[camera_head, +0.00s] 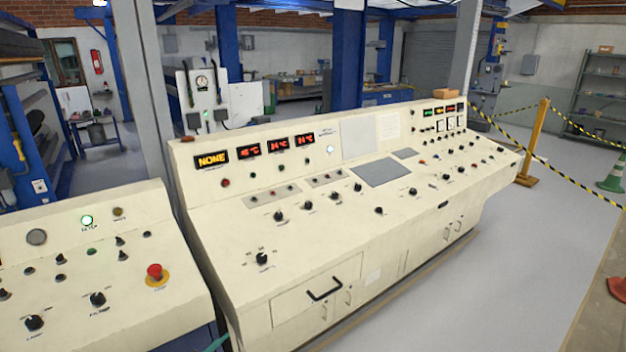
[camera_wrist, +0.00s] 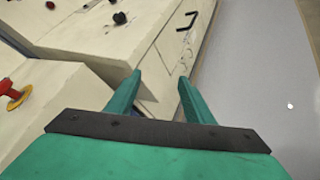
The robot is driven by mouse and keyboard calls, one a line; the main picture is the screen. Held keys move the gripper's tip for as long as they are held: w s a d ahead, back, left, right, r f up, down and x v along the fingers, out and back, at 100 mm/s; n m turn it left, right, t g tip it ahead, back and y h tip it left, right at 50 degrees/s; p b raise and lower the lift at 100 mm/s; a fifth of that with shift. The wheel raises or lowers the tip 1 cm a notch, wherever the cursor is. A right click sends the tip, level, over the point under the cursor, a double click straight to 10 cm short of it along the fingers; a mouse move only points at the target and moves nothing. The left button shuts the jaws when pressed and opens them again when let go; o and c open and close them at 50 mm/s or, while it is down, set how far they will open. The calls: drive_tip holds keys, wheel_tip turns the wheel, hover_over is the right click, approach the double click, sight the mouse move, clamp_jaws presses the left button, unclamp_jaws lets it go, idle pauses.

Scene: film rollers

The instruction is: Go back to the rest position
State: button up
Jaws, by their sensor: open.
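My gripper (camera_wrist: 158,88) shows in the wrist view with its two green fingers apart and nothing between them. It is in front of the cream control consoles, near the gap between the left one and the long one. A small green piece at the bottom edge of the head view, by that gap, may be part of my gripper. The long console (camera_head: 330,215) has knobs, red and yellow displays and a drawer with a black handle (camera_head: 324,290). The handle also shows in the wrist view (camera_wrist: 187,21).
The left console (camera_head: 120,290) carries a red emergency button (camera_head: 155,272), also in the wrist view (camera_wrist: 12,90). Grey floor (camera_head: 470,270) lies clear on the right. A yellow post (camera_head: 535,145) with striped tape and a green cone (camera_head: 612,175) stand at the back right.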

drive_tip(key=s+a+f+m+g+y, duration=0.1)
drive_tip(key=s+f+m+y, duration=0.35)
drive_tip(key=s+f, duration=0.6)
drive_tip(key=s+d+f+m+y, duration=0.1)
drive_tip(key=s+d+m, duration=0.15)
drive_tip(key=s, duration=0.35)
drive_tip(key=s+d+f+m+y, duration=0.1)
drive_tip(key=s+f+m, duration=0.1)
drive_tip(key=s+m, duration=0.3)
drive_tip(key=s+d+r+m+t+h, duration=0.1)
drive_tip(key=s+d+r+m, duration=0.5)
drive_tip(key=s+d, duration=0.4)
drive_tip(key=s+d+r+m+t+h, duration=0.1)
drive_tip(key=s+d+r+m+t, duration=0.1)
drive_tip(key=s+d+r+m, duration=0.5)
drive_tip(key=s+d+r, duration=0.2)
drive_tip(key=s+d, duration=0.1)
drive_tip(key=s, duration=0.3)
drive_tip(key=shift+s+r+m+t, duration=0.15)
drive_tip(key=shift+r+m+t, duration=0.15)
drive_tip(key=shift+d, duration=0.1)
